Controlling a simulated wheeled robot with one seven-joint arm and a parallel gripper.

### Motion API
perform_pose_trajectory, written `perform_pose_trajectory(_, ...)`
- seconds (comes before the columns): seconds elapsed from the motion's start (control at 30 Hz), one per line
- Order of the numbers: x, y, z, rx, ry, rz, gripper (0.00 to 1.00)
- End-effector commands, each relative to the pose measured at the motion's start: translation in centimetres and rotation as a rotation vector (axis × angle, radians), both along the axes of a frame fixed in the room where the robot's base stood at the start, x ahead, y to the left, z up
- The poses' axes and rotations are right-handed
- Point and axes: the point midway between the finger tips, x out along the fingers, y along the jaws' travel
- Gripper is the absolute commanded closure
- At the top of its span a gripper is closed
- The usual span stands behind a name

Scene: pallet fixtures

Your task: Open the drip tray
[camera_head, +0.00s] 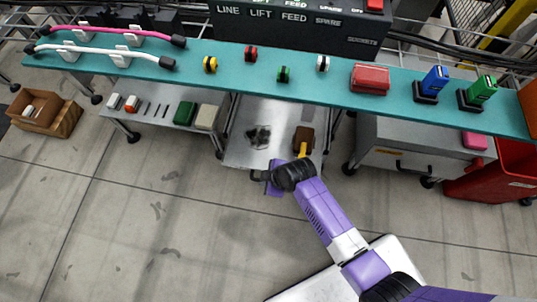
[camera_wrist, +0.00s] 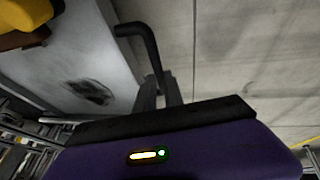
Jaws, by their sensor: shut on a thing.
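The drip tray (camera_head: 236,151) is a flat grey metal tray under the teal bench, with a dark stain on its surface. It reaches out farther than the shelf on its left. A brown and yellow object sits at its right side. In the wrist view the tray (camera_wrist: 100,45) shows at the left with the stain, and its black bar handle (camera_wrist: 150,48) stands at its front edge. My gripper (camera_wrist: 158,92) is shut on the handle. In the head view my gripper (camera_head: 262,177) is at the tray's front edge, and my wrist partly hides the grip.
A shelf with small items (camera_head: 160,112) is left of the tray, and a grey drawer cabinet (camera_head: 410,160) is to the right. A red bin (camera_head: 490,183) and a cardboard box (camera_head: 60,122) stand on the floor. The floor in front of the tray is clear.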

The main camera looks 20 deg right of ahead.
Motion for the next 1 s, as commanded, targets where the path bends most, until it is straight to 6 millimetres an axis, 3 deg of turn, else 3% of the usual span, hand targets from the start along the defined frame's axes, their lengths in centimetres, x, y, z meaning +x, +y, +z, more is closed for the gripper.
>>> perform_pose_trajectory(0.03, -1.6, 1.0, 0.6, 0.000, 0.010, 0.005, 1.00)
perform_pose_trajectory(0.2, -5.4, 3.7, 0.5, -0.001, 0.010, 0.006, 1.00)
perform_pose_trajectory(0.5, -10.6, 7.5, 0.2, -0.001, 0.008, 0.004, 1.00)
perform_pose_trajectory(0.73, -12.8, 9.1, 0.0, -0.001, 0.006, 0.002, 1.00)
perform_pose_trajectory(1.0, -13.5, 9.7, -0.1, -0.001, 0.004, 0.000, 1.00)
